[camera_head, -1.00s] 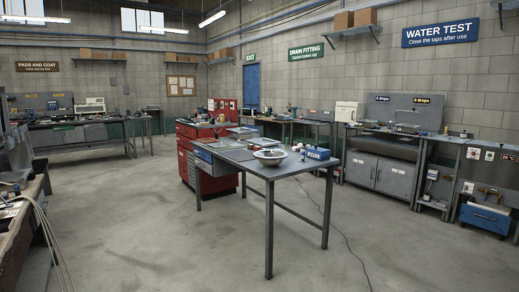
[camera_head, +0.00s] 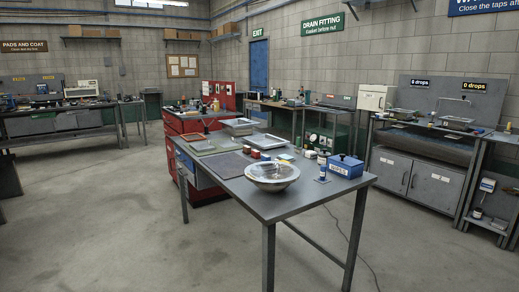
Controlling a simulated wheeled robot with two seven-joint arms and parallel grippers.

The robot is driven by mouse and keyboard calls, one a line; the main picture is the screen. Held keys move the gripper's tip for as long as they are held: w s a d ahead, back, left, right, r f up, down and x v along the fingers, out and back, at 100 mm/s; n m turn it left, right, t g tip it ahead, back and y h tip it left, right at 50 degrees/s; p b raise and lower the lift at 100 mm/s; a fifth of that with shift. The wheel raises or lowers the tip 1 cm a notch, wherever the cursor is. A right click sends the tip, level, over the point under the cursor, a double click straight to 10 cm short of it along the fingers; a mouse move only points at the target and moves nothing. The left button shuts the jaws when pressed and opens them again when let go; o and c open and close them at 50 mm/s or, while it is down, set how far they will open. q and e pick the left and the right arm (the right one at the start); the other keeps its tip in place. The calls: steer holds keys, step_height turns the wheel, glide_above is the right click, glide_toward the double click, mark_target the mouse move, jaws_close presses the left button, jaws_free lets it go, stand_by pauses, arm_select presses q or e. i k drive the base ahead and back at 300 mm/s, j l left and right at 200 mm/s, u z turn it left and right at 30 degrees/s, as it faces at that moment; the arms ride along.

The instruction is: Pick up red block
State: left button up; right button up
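A small red block (camera_head: 256,154) appears to sit on the grey metal table (camera_head: 305,205) in the middle of the view, behind the steel bowl (camera_head: 271,176). It is too small to make out in detail. Other small red and white items stand close to its right, so I cannot tell for certain which is the red block. Neither of my grippers is in view.
A blue box (camera_head: 346,167) stands at the table's right end. A dark mat (camera_head: 221,165) lies left of the bowl. A red cabinet (camera_head: 184,158) stands behind the table. The concrete floor (camera_head: 90,220) in front and left is clear.

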mark_target(255, 154)
steer(key=i+l, duration=0.15)
steer(key=i, duration=0.35)
steer(key=i+l, duration=0.15)
steer(key=i, duration=0.3)
